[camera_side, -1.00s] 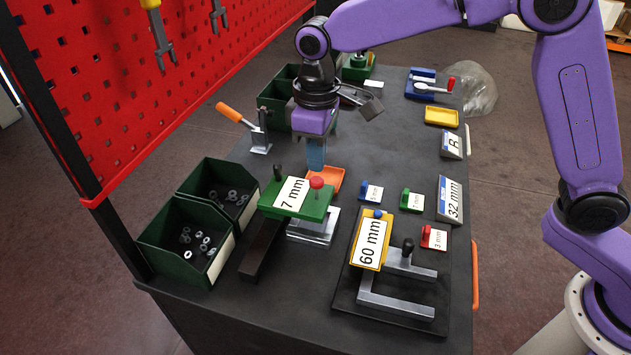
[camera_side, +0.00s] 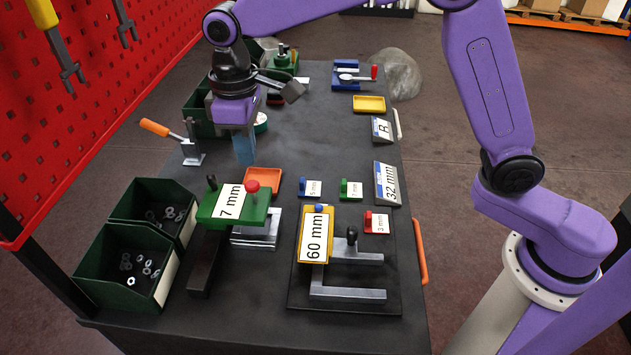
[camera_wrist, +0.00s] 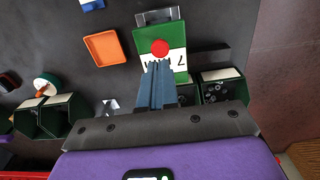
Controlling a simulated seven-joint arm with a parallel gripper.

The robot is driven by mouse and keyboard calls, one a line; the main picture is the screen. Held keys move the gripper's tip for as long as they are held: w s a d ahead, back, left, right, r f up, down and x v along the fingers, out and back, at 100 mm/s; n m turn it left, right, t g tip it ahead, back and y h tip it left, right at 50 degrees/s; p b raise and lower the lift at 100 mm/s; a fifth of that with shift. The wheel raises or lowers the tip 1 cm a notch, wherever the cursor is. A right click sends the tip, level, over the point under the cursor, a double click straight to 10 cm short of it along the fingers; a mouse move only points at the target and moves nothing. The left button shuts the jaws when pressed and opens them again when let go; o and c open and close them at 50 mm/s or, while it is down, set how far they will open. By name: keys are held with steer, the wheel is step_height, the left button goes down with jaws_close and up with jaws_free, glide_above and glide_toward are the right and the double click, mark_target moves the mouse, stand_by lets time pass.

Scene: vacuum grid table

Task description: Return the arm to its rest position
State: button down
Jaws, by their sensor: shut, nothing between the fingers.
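My gripper (camera_side: 244,160) has a purple body and blue fingers. In the side view it points down above the dark table, behind and left of the orange tray. The fingers are together with nothing between them, and they also show in the wrist view (camera_wrist: 158,70). My arm reaches in from the right over the back of the table. The gripper appears to hang above the table top and touches nothing that I can see.
The green 7 mm block (camera_side: 234,207) with a red knob stands in front of the gripper. The orange tray (camera_side: 263,181) is close by. A toggle clamp (camera_side: 190,146) stands to the left. Green bins (camera_side: 124,268) line the left edge, beside the red pegboard (camera_side: 120,90). The yellow 60 mm fixture (camera_side: 316,235) is front right.

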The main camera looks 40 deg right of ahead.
steer(key=s+d+f+n, duration=0.1)
steer(key=s+d, duration=1.1)
steer(key=s, duration=0.2)
steer(key=s+d+f+n, duration=0.2)
steer(key=s+d, duration=0.9)
steer(key=s, duration=0.3)
steer(key=shift+s+d+n, duration=0.15)
steer(key=shift+d+n, duration=0.15)
steer(key=shift+d, duration=0.05)
